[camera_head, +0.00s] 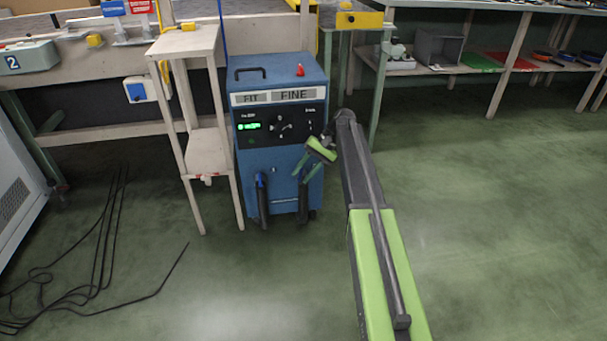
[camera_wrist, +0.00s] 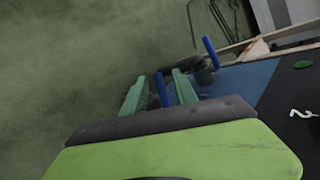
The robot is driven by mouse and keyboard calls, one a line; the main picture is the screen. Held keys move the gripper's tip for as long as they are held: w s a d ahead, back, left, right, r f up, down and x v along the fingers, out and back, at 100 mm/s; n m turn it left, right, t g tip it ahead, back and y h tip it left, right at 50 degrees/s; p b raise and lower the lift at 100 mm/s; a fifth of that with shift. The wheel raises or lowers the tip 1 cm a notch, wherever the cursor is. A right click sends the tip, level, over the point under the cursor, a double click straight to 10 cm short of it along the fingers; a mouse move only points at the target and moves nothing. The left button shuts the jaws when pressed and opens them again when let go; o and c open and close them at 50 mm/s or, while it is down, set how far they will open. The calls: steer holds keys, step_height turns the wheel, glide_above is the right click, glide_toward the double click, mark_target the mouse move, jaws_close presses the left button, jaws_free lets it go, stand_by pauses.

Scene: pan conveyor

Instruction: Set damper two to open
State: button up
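A blue machine (camera_head: 278,163) with a black control panel stands on the floor. Two black pipes come out low on its front. The left pipe (camera_head: 263,205) has an upright blue lever (camera_head: 261,180), also seen in the wrist view (camera_wrist: 211,52). My gripper (camera_head: 303,170) is at the right pipe (camera_head: 304,203), fingers pointing down, hiding that pipe's top. In the wrist view my gripper (camera_wrist: 157,88) is open, with a second blue lever (camera_wrist: 161,90) between its green fingers and gaps on both sides. I cannot read which damper is number two.
A pale wooden stand (camera_head: 207,150) is close against the machine's left side. Workbenches run behind. Black cables (camera_head: 95,265) lie on the floor at left. A grey cabinet (camera_head: 20,200) is at the far left edge. The green floor in front and at right is clear.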

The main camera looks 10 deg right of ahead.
steer(key=p+v, duration=0.8)
steer(key=v, duration=0.3)
steer(key=shift+d+r+p, duration=0.2)
steer(key=shift+r+p, duration=0.05)
steer(key=shift+p, duration=0.05)
steer(key=shift+c, duration=0.9)
steer(key=s+a+h+p, duration=0.1)
steer(key=s+a, duration=0.1)
steer(key=s, duration=0.2)
steer(key=s+a+n+h+p, duration=0.1)
steer(key=s+a, duration=0.2)
steer(key=s, duration=0.2)
steer(key=s+a+h+p, duration=0.1)
steer(key=s+a, duration=0.2)
steer(key=s, duration=0.1)
steer(key=shift+s+a+r+p, duration=0.15)
steer(key=shift+s+a+p, duration=0.1)
steer(key=shift+p, duration=0.15)
jaws_close()
steer(key=s+a+n+h+p, duration=0.1)
steer(key=s+a+h, duration=0.1)
steer(key=s, duration=0.5)
steer(key=s+a+r+n+t+h+p, duration=0.1)
steer(key=s+n+h+p, duration=0.1)
steer(key=s, duration=0.6)
steer(key=shift+a+r+h, duration=0.2)
steer(key=shift+a+h, duration=0.15)
steer(key=shift+h, duration=0.05)
